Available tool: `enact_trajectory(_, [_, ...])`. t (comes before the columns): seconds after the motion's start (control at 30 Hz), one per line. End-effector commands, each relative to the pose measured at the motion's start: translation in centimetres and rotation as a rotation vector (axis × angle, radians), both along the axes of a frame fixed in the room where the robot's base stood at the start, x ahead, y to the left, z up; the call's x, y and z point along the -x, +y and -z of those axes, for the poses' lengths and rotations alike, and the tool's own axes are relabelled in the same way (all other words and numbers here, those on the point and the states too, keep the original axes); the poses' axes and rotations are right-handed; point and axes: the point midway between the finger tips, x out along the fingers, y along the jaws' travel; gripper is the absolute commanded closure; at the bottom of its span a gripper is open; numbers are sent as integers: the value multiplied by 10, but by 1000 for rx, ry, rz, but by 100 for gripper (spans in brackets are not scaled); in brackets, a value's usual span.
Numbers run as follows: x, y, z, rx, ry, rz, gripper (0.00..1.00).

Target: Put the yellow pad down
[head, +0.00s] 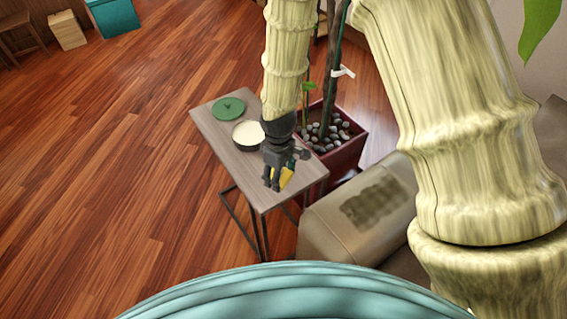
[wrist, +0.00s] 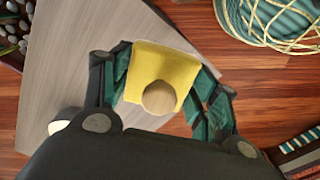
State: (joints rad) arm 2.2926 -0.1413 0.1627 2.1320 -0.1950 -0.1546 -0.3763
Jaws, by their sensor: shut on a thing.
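The yellow pad (wrist: 163,65) is a small yellow block with a round tan knob on it. It is between the fingers of my gripper (wrist: 160,85), which is shut on it, in the wrist view. In the head view my gripper (head: 272,187) points down over the near part of a small grey side table, and the pad (head: 287,177) shows partly behind the fingers. I cannot tell whether the pad touches the tabletop (head: 262,195).
A round dark bowl (head: 240,138) with pale contents and a green lid (head: 228,108) are on the table's far part. A planter (head: 345,153) with stones stands beside the table's right side. A beige sofa arm (head: 325,240) is close at the right front.

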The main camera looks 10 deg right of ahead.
Motion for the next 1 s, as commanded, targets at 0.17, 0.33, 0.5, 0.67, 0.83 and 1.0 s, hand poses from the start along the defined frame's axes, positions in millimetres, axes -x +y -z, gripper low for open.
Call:
enact_trajectory(0.17, [-34, -13, 2, -1, 0, 3, 66])
enact_trajectory(0.33, [-56, -22, 5, -1, 1, 1, 66])
enact_trajectory(0.5, [-63, -25, 7, -1, 1, 0, 66])
enact_trajectory(0.67, [-63, -25, 17, 0, 3, 0, 66])
enact_trajectory(0.83, [-63, -25, 35, 0, 3, 1, 66])
enact_trajectory(1.0, [-63, -25, 42, 0, 0, 1, 66])
